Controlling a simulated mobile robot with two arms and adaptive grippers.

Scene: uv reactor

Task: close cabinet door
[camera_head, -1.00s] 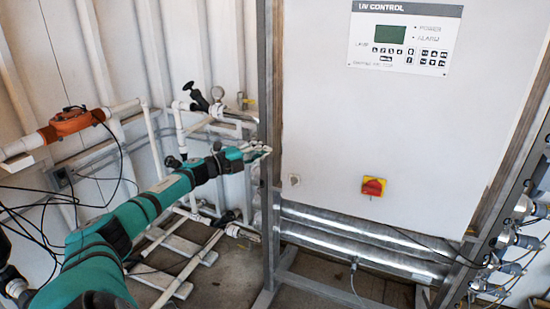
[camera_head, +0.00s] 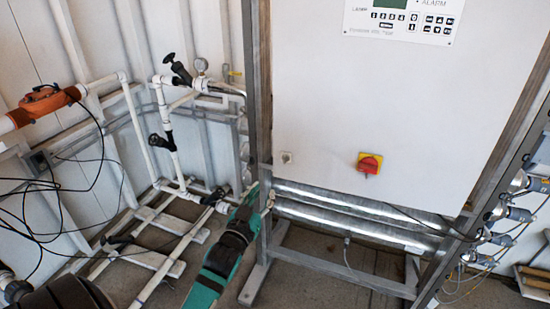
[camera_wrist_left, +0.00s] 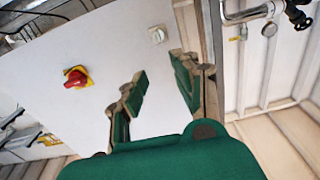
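The white cabinet door (camera_head: 330,95) with a control panel (camera_head: 405,22) at its top fills the upper right of the head view. It also shows in the left wrist view (camera_wrist_left: 105,50). A red and yellow switch (camera_head: 369,163) and a small pale latch (camera_head: 287,157) sit low on it. I cannot tell whether the door stands slightly ajar. My left gripper (camera_head: 262,193) is below the door's lower left corner, near the grey frame post. In the left wrist view its fingers (camera_wrist_left: 160,68) are spread with nothing between them. My right gripper is out of view.
The grey metal post (camera_head: 258,100) runs beside the door's left edge. Shiny tubes (camera_head: 350,222) lie under the cabinet. White pipes with black valves (camera_head: 165,145) and an orange device (camera_head: 47,103) fill the left side. Cabled fittings (camera_head: 505,213) line the right.

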